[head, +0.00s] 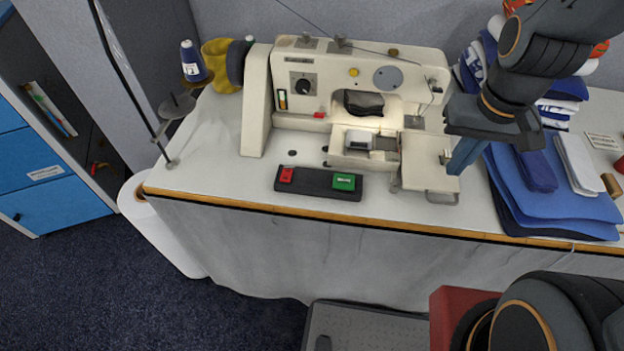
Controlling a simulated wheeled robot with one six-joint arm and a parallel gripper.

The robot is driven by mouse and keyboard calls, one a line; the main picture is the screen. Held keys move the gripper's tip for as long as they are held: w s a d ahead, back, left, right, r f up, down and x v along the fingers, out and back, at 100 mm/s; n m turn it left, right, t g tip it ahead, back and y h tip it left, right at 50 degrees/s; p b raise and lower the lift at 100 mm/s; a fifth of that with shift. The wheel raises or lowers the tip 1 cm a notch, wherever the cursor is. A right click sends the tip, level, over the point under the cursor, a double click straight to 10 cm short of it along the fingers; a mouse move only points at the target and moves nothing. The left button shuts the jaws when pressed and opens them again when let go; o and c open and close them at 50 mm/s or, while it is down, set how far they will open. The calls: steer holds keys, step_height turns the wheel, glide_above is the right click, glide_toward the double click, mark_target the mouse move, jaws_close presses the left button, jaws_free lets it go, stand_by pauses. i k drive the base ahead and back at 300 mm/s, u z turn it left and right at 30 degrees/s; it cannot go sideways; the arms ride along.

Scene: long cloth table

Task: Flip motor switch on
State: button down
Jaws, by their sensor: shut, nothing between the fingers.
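The motor switch box (318,185) is a black bar lying on the table in front of the sewing machine, near the front edge. It has a red button (287,175) on its left and a green button (344,182) on its right. The cream sewing machine (290,75) stands behind it. My gripper (462,162) is at the right end of the machine, well right of the switch box and apart from it. Its fingers point down and show as one blue piece, shut and empty. Nothing hides the two buttons.
Folded blue cloths (560,205) lie on the right of the table, with a cloth stack behind them. The machine's bed plate (435,182) lies between my gripper and the switch box.

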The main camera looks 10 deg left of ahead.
mark_target(286, 176)
steer(key=k, duration=0.5)
steer(key=z, duration=2.6)
steer(key=k, duration=1.1)
steer(key=u, duration=2.6)
